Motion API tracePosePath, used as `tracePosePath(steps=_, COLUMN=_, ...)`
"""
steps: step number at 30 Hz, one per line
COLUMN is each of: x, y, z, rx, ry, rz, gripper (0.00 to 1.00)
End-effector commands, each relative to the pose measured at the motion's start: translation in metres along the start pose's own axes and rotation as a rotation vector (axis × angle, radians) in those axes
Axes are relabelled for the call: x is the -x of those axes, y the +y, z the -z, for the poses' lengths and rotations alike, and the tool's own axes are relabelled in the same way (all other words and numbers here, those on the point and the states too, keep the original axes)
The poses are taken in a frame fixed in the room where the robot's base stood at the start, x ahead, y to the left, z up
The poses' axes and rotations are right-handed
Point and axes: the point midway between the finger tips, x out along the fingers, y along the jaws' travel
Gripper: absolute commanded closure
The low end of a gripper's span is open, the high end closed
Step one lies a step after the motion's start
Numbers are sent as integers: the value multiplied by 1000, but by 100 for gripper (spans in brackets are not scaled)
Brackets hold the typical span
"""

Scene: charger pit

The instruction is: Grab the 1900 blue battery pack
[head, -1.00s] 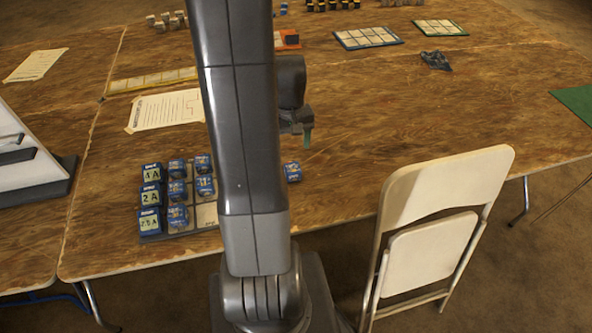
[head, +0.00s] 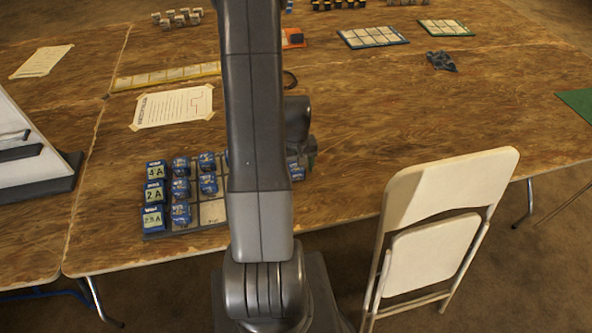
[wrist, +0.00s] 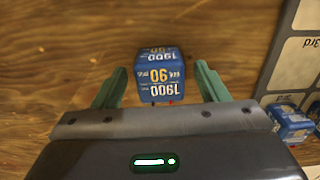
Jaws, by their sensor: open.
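The blue battery pack marked 1900 (wrist: 159,76) sits on the wooden table in the wrist view, its lettering upside down. My gripper (wrist: 157,83) is open, with one green finger on each side of the pack and visible gaps between them. My gripper is mostly hidden there behind my arm.
A grey board (head: 213,211) holding several blue packs stands left of my arm. Its white cells (wrist: 294,62) lie right of my gripper in the wrist view. A white folding chair (head: 440,210) stands at the table's near edge.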

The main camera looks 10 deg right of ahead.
Motion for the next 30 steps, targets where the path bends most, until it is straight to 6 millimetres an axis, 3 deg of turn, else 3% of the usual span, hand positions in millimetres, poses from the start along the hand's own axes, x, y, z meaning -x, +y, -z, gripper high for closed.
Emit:
tracePosePath(steps=7, x=-1, y=0, z=0, rx=0, ry=0, rz=0, gripper=33)
tracePosePath(steps=15, x=-1, y=0, z=0, rx=0, ry=1, rz=0, gripper=86)
tracePosePath(steps=16, x=-1, y=0, z=0, rx=1, ry=1, rz=0, gripper=88)
tracePosePath(steps=24, x=2, y=0, z=1, rx=1, ry=2, rz=-1, gripper=88)
tracePosePath(steps=30, x=24, y=0, z=1, rx=1, ry=6, rz=-1, gripper=88)
